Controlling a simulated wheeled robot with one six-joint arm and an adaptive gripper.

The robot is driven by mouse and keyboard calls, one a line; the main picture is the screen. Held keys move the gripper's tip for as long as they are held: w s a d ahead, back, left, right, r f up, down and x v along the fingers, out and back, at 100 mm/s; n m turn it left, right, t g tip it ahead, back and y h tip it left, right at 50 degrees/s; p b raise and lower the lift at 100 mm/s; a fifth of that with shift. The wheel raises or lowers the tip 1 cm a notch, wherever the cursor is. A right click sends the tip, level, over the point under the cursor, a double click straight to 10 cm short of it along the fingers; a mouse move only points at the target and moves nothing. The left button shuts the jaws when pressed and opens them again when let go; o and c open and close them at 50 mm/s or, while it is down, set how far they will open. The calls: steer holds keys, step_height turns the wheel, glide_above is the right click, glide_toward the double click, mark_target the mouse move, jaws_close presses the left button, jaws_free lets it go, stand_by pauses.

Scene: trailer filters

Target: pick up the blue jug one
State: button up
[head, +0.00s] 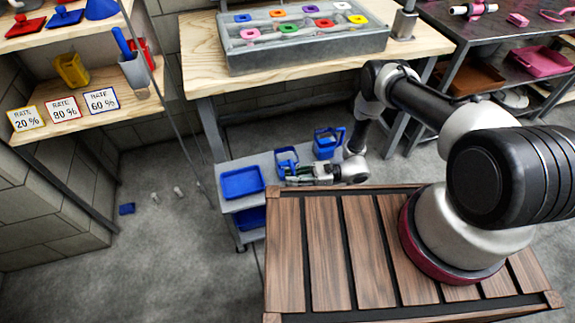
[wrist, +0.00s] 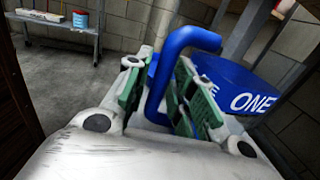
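In the wrist view a blue jug (wrist: 262,82) with white lettering "ONE" fills the right side. A thick blue bent handle (wrist: 180,39) stands in front of it and runs down between my gripper's green-padded fingers. My gripper (wrist: 160,95) looks open, with one finger on each side of the handle and a gap on the left. Contact on the right is unclear. In the head view my gripper (head: 296,174) is low beside a blue jug (head: 286,157) on a grey cart. A second blue jug (head: 327,146) stands behind, to the right. Lettering is unreadable there.
The cart (head: 232,207) holds a blue tray (head: 242,182) left of my gripper. My wooden-slatted base top is in front. A workbench (head: 205,75) with a grey bin (head: 300,52) stands behind.

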jaws_close()
steer(key=shift+r, duration=0.2)
